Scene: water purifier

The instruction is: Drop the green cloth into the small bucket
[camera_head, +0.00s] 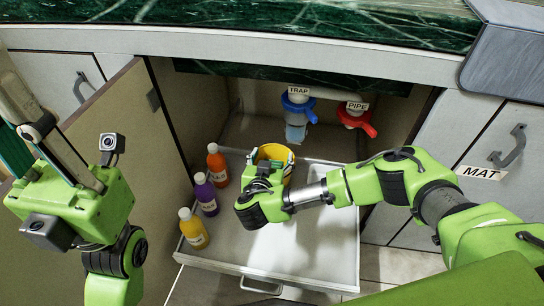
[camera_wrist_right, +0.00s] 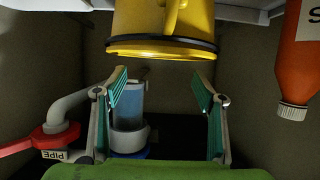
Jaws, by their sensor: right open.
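The small yellow bucket (camera_head: 276,152) stands in the pulled-out drawer, partly hidden behind my right gripper (camera_head: 264,170). In the right wrist view, which is upside down, the bucket (camera_wrist_right: 165,25) shows its dark rim and a handle. My right gripper (camera_wrist_right: 160,95) has its two teal fingers spread apart, with nothing held between them, close to the rim and apart from it. I cannot make out the green cloth; the bucket's inside is mostly hidden. My left gripper (camera_head: 20,130) is at the left edge, partly cut off, and its jaw opening is unclear.
Orange (camera_head: 217,165), purple (camera_head: 205,194) and yellow (camera_head: 193,229) bottles stand along the left of the white drawer (camera_head: 310,250). A blue trap (camera_head: 298,107) and red-handled pipe valve (camera_head: 357,117) hang behind. An open cabinet door (camera_head: 125,140) stands left. The drawer's front is clear.

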